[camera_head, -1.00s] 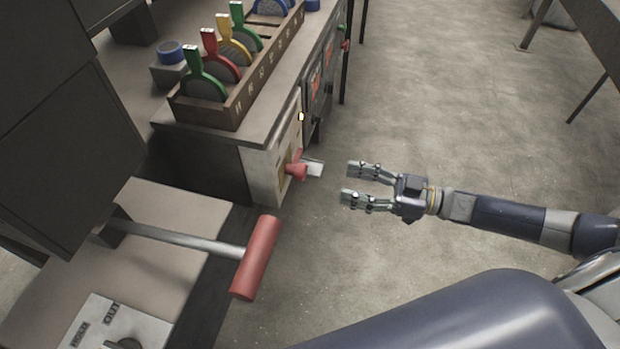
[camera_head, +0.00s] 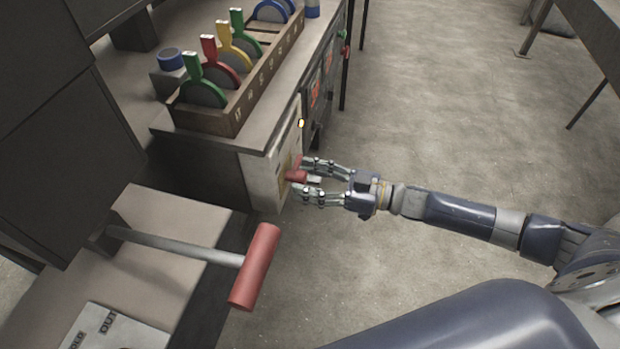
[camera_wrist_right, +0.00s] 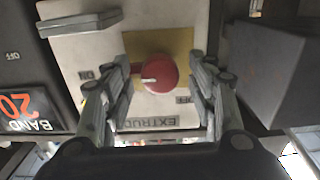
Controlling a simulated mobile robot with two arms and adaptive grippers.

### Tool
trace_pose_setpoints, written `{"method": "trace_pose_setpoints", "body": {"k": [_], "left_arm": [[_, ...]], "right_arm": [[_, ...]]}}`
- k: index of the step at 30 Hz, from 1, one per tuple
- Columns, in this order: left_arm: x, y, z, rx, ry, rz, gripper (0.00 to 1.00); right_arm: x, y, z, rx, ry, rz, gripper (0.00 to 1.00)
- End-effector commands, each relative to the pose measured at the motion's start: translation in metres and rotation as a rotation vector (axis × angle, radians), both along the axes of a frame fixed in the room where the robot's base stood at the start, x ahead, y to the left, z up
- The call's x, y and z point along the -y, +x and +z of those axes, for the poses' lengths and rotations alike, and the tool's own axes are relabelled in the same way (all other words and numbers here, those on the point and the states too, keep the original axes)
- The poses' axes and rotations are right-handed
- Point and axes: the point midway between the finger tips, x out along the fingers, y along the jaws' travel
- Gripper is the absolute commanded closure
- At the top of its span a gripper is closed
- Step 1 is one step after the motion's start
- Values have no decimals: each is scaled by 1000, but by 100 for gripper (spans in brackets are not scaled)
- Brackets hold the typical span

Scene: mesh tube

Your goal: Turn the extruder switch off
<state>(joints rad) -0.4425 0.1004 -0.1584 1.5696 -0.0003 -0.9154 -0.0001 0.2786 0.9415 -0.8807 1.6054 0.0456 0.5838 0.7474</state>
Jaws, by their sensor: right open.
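The extruder switch (camera_head: 296,176) is a red rotary knob on a pale panel at the near end of the machine's front. In the right wrist view the red knob (camera_wrist_right: 158,74) sits on a yellow plate (camera_wrist_right: 172,46) with ON and OFF marks and an EXTRUDER label below. A white mark on the knob points to the ON side. My right gripper (camera_head: 306,180) is open, with its fingers on either side of the knob; I cannot tell if they touch it. My left gripper is not in view.
A T-bar with a red grip (camera_head: 255,267) sticks out at lower left. A wooden rack (camera_head: 240,105) with coloured levers stands on top of the machine. A dark box (camera_wrist_right: 268,70) juts out beside the panel.

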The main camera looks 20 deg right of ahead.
Motion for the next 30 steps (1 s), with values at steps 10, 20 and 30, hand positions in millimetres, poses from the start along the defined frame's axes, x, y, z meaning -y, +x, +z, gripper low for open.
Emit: {"method": "trace_pose_setpoints", "body": {"k": [10, 20, 30], "left_arm": [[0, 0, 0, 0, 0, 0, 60], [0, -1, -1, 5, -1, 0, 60], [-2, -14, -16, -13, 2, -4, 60]], "right_arm": [[0, 0, 0, 0, 0, 0, 92], [0, -1, 0, 55, -37, 0, 92], [0, -1, 0, 270, -181, 0, 92]]}}
